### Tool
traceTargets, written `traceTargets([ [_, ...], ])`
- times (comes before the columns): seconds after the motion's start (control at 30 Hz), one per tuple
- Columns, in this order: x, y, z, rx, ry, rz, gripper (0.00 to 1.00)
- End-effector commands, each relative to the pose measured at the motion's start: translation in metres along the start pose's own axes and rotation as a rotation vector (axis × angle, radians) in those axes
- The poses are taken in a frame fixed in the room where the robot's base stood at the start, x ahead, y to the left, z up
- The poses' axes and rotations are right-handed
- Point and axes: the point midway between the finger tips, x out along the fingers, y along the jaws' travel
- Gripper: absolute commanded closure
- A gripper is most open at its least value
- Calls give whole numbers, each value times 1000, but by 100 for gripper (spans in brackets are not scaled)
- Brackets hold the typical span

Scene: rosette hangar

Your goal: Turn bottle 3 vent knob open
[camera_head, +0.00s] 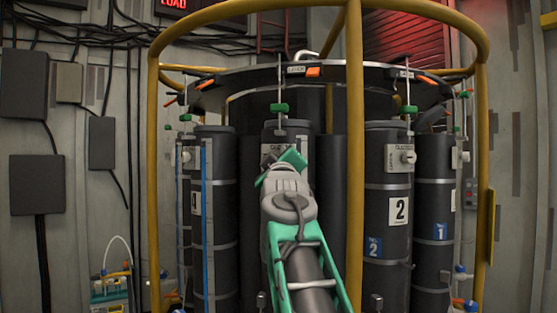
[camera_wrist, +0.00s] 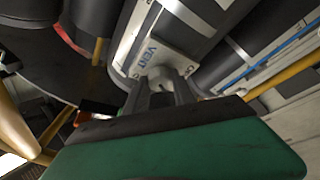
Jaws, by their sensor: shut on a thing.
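The middle dark bottle (camera_head: 290,128) stands behind my arm in the head view; its number is hidden. Its pale vent plate, lettered VENT, shows in the wrist view (camera_wrist: 150,50). A pale knob (camera_wrist: 157,77) sits on the plate, partly covered by my fingers. My gripper (camera_wrist: 160,92) is shut on this vent knob, with a dark finger on each side. In the head view, my gripper (camera_head: 268,170) reaches up to the plate, and the fingertips and knob are hidden. I cannot tell the knob's turn angle.
Bottle 2 (camera_head: 400,235) stands to the right with its own white knob (camera_head: 407,157), and bottle 1 (camera_head: 435,205) is further right. A yellow frame post (camera_head: 354,120) rises close to the right of my arm. A black ring (camera_head: 340,72) runs above the bottles.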

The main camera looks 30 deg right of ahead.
Motion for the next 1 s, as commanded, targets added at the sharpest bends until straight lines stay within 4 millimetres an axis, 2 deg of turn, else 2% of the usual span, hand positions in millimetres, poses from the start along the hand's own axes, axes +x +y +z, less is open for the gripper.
traceTargets([
  [0.5, 1, 5, -2, -402, 1, -163, 100],
  [1.0, 0, 4, -2, -546, 2, -223, 100],
])
